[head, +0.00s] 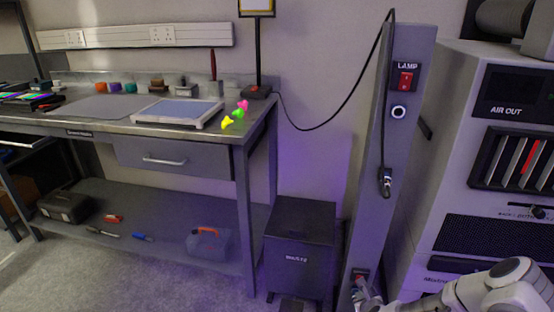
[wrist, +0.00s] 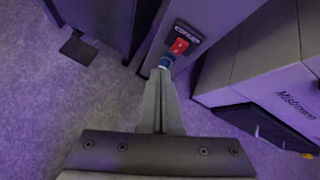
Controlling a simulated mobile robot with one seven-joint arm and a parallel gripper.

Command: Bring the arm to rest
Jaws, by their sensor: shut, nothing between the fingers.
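My gripper (wrist: 160,78) is in the wrist view with its two fingers together and nothing visible between them. Its tips are close to the foot of the grey post, just below a red switch (wrist: 180,46) on a dark plate. A small blue part shows right at the fingertips; I cannot tell whether they touch it. In the head view my arm comes in at the bottom right, and the gripper (head: 364,292) is partly cut off by the bottom edge, in front of the lower end of the post (head: 362,210).
The post carries a red LAMP switch (head: 405,80) and a hanging cable with a plug (head: 386,182). A dark box (head: 300,245) stands left of the post, and a big grey machine (head: 450,130) on the right. A workbench (head: 105,122) is at left. Bare floor lies in front.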

